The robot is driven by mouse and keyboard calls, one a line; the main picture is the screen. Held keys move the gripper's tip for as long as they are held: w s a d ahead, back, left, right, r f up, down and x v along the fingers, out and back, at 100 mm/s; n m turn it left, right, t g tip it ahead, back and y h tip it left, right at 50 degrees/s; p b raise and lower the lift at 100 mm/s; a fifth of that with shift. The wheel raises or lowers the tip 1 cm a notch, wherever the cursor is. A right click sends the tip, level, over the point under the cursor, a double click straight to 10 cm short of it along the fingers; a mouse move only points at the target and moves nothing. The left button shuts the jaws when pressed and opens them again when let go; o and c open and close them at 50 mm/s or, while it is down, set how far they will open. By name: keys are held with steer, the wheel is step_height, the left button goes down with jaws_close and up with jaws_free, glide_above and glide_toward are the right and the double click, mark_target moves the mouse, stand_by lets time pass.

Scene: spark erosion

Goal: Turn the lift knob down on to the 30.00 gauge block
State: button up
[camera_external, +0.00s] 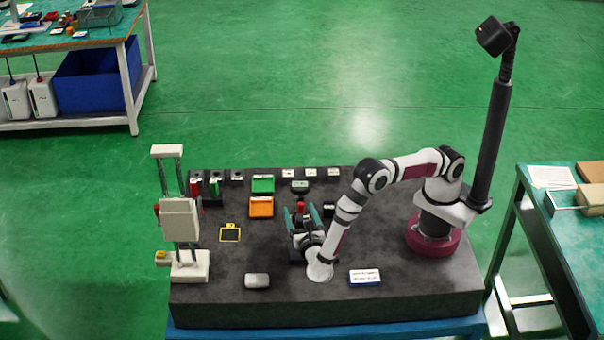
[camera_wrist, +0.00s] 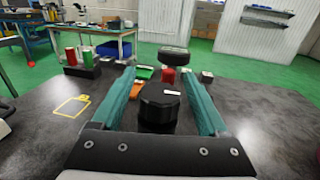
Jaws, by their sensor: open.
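My gripper (camera_external: 302,212) is open, with its two green fingers (camera_wrist: 122,96) pointing away from the wrist, low over the dark bench. A black round knob with a white mark, which looks like the lift knob (camera_wrist: 160,103), stands between the fingers in the wrist view. Dark gaps show at both sides of it; I cannot tell whether a finger touches it. In the external view my gripper and wrist mostly hide it. A red cylinder (camera_wrist: 168,75) and a black disc-like part (camera_wrist: 174,56) show beyond it. I cannot pick out the 30.00 gauge block or read any number.
A white two-post stand (camera_external: 180,220) is at the bench's left. A green tray (camera_external: 263,184) and an orange tray (camera_external: 261,206) lie left of my gripper. Several small pieces line the back edge. A grey rounded block (camera_external: 257,280) and a white label card (camera_external: 365,276) are in front.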

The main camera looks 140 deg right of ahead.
jaws_close()
steer(key=shift+s+a+m+g+y, duration=0.15)
steer(key=shift+s+m+g+y, duration=0.05)
steer(key=shift+m+g+y, duration=0.85)
steer(key=shift+s+a+m+g+y, duration=0.15)
steer(key=shift+m+g+y, duration=0.7)
steer(key=shift+g+y, duration=0.25)
jaws_free()
step_height(320, 180, up, 5)
steer(key=shift+s+f, duration=0.15)
steer(key=s+d+r, duration=0.3)
steer(key=s+r, duration=0.3)
steer(key=s, duration=0.5)
steer(key=shift+r, duration=0.2)
steer(key=shift+d, duration=0.1)
